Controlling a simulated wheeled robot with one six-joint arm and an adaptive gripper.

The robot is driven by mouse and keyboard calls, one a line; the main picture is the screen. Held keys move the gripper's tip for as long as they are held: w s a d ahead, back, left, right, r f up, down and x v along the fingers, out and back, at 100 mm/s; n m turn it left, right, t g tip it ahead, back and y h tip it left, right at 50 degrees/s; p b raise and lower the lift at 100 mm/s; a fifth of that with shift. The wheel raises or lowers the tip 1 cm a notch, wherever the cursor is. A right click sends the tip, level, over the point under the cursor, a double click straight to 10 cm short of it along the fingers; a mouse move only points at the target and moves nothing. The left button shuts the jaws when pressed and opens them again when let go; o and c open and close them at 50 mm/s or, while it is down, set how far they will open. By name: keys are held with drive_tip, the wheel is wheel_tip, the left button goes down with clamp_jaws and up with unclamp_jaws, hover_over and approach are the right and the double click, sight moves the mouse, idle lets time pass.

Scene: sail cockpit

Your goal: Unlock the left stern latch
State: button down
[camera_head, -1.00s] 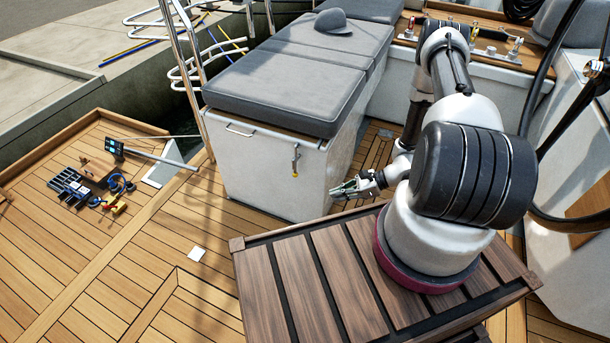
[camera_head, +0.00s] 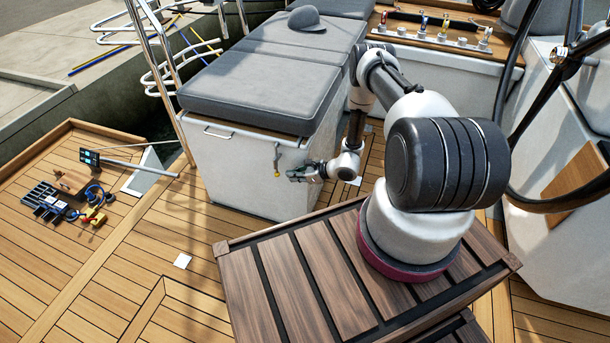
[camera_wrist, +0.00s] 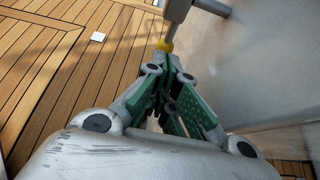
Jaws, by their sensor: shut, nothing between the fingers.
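The left stern latch (camera_head: 278,158) is a small metal latch with a yellow tip, high on the end face of the white bench locker (camera_head: 236,178). In the wrist view the latch (camera_wrist: 177,12) hangs down at the top, with its yellow tip (camera_wrist: 165,46) at the ends of my fingers. My gripper (camera_head: 292,175) is shut and empty just right of the yellow tip. In the wrist view my gripper (camera_wrist: 167,60) has its green-padded fingertips together just below the yellow tip. I cannot tell whether they touch it.
A grey cushion (camera_head: 245,95) covers the locker top, with a grey cap (camera_head: 305,18) farther back. A slatted wooden table (camera_head: 290,275) stands below my arm. Tools (camera_head: 60,203) lie on the deck at left. The deck left of the table is mostly clear.

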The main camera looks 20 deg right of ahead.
sight(278, 159)
drive_tip(key=shift+w+a+r, duration=0.1)
drive_tip(key=shift+w+a, duration=0.9)
drive_tip(key=shift+a, duration=0.05)
